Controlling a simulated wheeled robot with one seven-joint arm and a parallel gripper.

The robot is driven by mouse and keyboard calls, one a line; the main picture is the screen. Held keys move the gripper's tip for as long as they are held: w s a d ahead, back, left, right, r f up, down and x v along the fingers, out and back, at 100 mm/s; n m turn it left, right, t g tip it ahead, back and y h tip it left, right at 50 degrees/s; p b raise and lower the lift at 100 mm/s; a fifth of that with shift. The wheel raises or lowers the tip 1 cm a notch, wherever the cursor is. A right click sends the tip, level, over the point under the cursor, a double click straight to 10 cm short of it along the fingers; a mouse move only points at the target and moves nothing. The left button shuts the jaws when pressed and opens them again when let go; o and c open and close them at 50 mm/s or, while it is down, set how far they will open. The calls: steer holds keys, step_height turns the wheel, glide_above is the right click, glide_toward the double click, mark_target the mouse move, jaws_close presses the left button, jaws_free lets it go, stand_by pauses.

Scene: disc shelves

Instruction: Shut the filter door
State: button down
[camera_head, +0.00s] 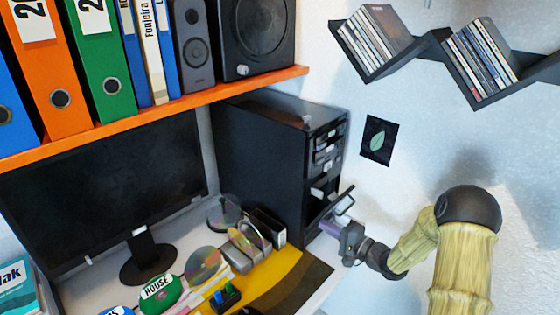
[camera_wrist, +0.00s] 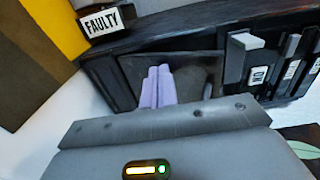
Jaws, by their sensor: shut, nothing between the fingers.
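The black computer tower (camera_head: 265,150) stands on the desk, its front facing right. Low on that front, the dark filter door (camera_head: 341,199) appears swung outward, apart from the case; its exact angle is hard to tell. My gripper (camera_head: 328,227) is at the lower front of the tower, beside the door. In the wrist view my gripper (camera_wrist: 159,72) shows its lavender fingers together and empty, in front of a dark framed panel (camera_wrist: 190,72) that looks like the door or its opening. Whether the fingers touch it cannot be told.
Drive bays (camera_wrist: 265,65) sit beside the panel. A box marked FAULTY (camera_wrist: 107,20) is near the tower. Discs (camera_head: 203,264) and a monitor (camera_head: 105,190) occupy the desk to the left. A leaf picture (camera_head: 377,140) hangs on the wall; disc shelves (camera_head: 470,80) are above.

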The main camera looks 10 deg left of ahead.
steer(key=shift+w+a, duration=0.1)
steer(key=shift+w+a+p, duration=0.3)
steer(key=shift+w+a, duration=0.05)
steer(key=shift+a, duration=0.25)
stand_by(0.5)
steer(key=shift+w+a+f, duration=0.15)
steer(key=shift+w+a, duration=0.3)
steer(key=shift+a, duration=0.05)
steer(key=p+v, duration=0.2)
steer(key=v, duration=0.5)
steer(key=shift+p, duration=0.3)
stand_by(0.4)
